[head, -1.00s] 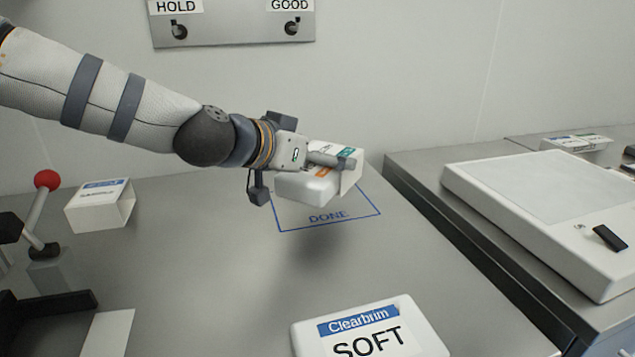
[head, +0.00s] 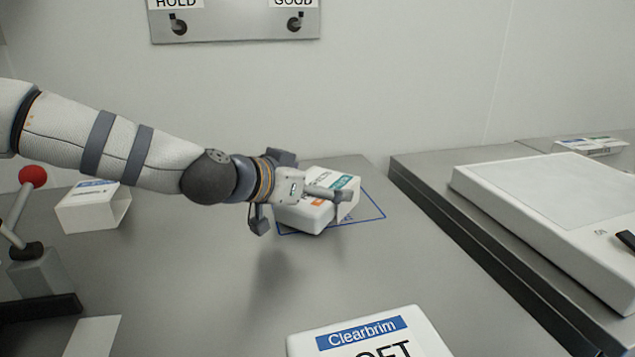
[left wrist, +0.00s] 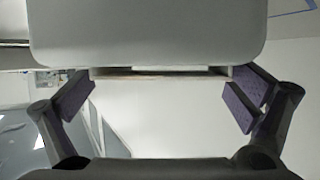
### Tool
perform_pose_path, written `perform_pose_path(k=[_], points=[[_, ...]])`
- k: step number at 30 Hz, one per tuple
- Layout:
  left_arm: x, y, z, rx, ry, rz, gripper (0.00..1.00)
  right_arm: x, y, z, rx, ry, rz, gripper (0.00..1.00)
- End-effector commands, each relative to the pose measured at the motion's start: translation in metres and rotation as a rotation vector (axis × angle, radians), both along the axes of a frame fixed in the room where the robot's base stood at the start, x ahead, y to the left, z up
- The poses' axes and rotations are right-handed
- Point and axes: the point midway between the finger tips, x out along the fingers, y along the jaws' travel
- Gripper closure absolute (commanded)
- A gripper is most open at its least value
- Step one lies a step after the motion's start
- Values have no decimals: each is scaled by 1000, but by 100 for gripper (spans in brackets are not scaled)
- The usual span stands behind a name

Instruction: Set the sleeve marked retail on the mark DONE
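A white sleeve (head: 347,186) with a teal label is held by my left gripper (head: 330,193). A rounded white pack (head: 303,217) sticks out of its near side, and the pack's pale side fills the top of the left wrist view (left wrist: 150,35). The left gripper's fingers (left wrist: 160,95) press on both ends of the sleeve's edge there. The sleeve hangs over or rests on the left part of the blue outline of the mark DONE (head: 375,217); I cannot tell if it touches the table. Its print is too small to read. The outline's lettering is mostly hidden. My right gripper is out of view.
A second white open-ended sleeve (head: 92,208) stands at the left near a red-knobbed lever (head: 32,178). A Clearbrim pack (head: 370,335) lies at the front. A white flat device (head: 555,210) is on the right counter. The table's middle is clear.

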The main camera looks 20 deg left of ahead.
Motion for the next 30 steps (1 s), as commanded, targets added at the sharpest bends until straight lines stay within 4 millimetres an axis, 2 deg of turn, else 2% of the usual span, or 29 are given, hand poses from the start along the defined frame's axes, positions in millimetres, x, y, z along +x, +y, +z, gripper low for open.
perform_pose_path(k=[8,11,16,19,21,25,30], points=[[0,0,6,0,-3,0,0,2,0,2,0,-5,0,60],[-17,7,20,0,-11,1,0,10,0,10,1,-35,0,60],[-59,23,47,-2,-24,0,0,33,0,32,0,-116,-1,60],[-80,31,56,-2,-25,0,0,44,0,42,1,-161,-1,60],[-90,36,55,-1,-18,1,0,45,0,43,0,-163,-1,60],[-101,40,54,0,-6,0,0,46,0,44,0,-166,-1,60],[-103,41,51,0,1,0,0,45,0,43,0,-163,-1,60]])
